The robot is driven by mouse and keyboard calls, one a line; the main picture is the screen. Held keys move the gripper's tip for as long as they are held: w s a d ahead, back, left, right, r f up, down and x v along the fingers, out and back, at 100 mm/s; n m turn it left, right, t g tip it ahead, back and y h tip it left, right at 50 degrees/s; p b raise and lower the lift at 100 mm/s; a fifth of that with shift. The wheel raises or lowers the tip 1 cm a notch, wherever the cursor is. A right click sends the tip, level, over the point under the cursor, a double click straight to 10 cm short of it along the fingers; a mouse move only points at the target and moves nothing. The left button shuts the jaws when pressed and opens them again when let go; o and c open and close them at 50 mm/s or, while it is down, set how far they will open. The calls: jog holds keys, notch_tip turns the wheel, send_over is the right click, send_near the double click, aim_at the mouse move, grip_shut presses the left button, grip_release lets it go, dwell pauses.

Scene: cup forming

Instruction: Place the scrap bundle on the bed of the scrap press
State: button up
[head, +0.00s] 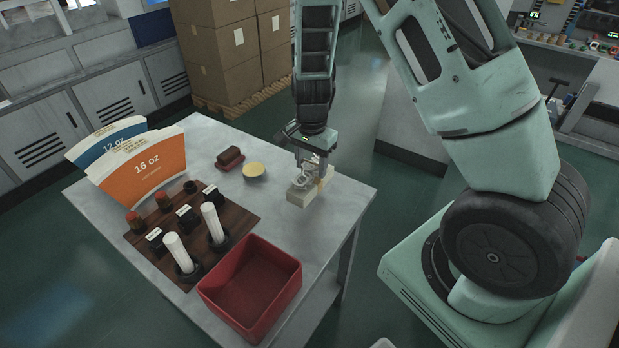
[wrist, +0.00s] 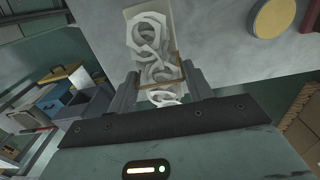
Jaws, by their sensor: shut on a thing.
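The scrap bundle (head: 307,190) is a pale block of looped offcuts with a tan strap. It is at the right part of the grey table (head: 345,200), near its right corner. My gripper (head: 312,172) points down over it and is shut on it. In the wrist view the bundle (wrist: 153,45) sits between the two fingers of my gripper (wrist: 158,88), with white rings on its face. I cannot tell whether the bundle touches the table. I cannot make out the scrap press for certain in either view.
A red bin (head: 250,290) stands at the table's front. A dark wooden board (head: 160,245) holds white rods and small knobs. Orange (head: 150,170) and blue cup blanks (head: 95,145) stand at the left. A yellow disc (head: 254,170) and brown block (head: 230,158) lie nearby.

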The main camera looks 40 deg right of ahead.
aim_at(311, 178)
jog(key=shift+f, duration=2.15)
jog(key=shift+f, duration=0.2)
jog(key=o, duration=1.1)
jog(key=shift+o, duration=0.2)
jog(key=shift+r, duration=0.1)
